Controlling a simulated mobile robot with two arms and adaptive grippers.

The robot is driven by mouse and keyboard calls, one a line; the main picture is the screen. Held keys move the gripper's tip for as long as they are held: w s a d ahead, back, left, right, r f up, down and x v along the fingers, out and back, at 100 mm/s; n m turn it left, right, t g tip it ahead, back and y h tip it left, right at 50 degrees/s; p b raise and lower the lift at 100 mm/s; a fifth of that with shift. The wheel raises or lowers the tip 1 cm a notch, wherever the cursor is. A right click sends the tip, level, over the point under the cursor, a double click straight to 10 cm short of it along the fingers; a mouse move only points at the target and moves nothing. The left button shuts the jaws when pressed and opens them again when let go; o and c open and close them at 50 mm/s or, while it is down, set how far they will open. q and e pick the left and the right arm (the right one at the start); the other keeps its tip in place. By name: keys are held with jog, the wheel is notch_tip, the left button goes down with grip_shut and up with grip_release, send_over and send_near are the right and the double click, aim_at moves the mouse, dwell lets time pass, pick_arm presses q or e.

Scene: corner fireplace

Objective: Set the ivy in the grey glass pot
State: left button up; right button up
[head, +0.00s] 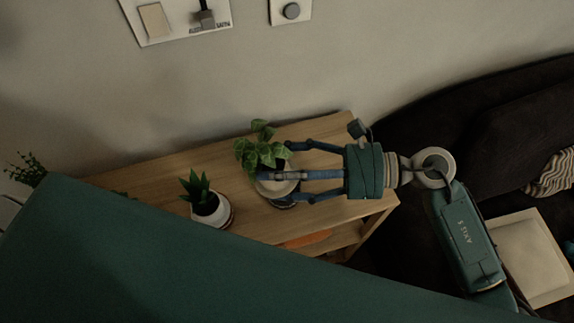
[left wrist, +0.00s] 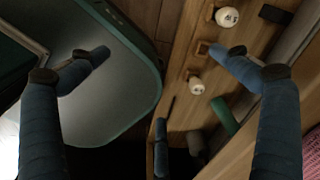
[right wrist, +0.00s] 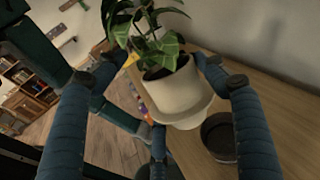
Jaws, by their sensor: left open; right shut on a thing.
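The ivy (head: 260,150) has green leaves and sits in a cream pot (right wrist: 180,97). My right gripper (head: 276,174) is shut around this pot and holds it upright over the wooden shelf top (head: 160,178). The grey glass pot (right wrist: 219,137) is dark, round and open at the top. It stands on the shelf top, to the right of and below the held pot in the right wrist view. In the head view the held pot and fingers mostly cover that spot. My left gripper (left wrist: 157,62) is open and empty, away from the ivy; the head view does not show it.
A succulent in a white pot (head: 212,212) stands on the shelf top left of the ivy. A wall (head: 180,95) runs behind the shelf. A dark sofa (head: 520,110) is at the right. In the left wrist view, wooden furniture with white knobs (left wrist: 195,86) lies below the fingers.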

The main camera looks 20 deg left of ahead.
aim_at(287, 168)
jog(key=w+f+m+t+y, duration=0.1)
jog(key=t, duration=0.1)
jog(key=w+f+m+t+y, duration=0.1)
jog(key=m+t, duration=0.1)
jog(key=w+f+m+t+y, duration=0.1)
jog(key=t, duration=0.1)
jog(key=shift+w+f+m+t, duration=0.25)
jog(key=shift+f+m+t, duration=0.05)
jog(key=shift+f, duration=0.1)
jog(key=shift+w+d+f+t, duration=0.1)
jog(key=shift+w+f+t, duration=0.1)
jog(key=shift+f+t, duration=0.1)
pick_arm(q)
jog(key=shift+s+d+f, duration=0.15)
jog(key=shift+d+f, duration=0.05)
jog(key=shift+d, duration=0.55)
jog(key=shift+a, duration=0.1)
jog(key=shift+f, duration=0.15)
pick_arm(e)
jog(key=shift+d, duration=0.1)
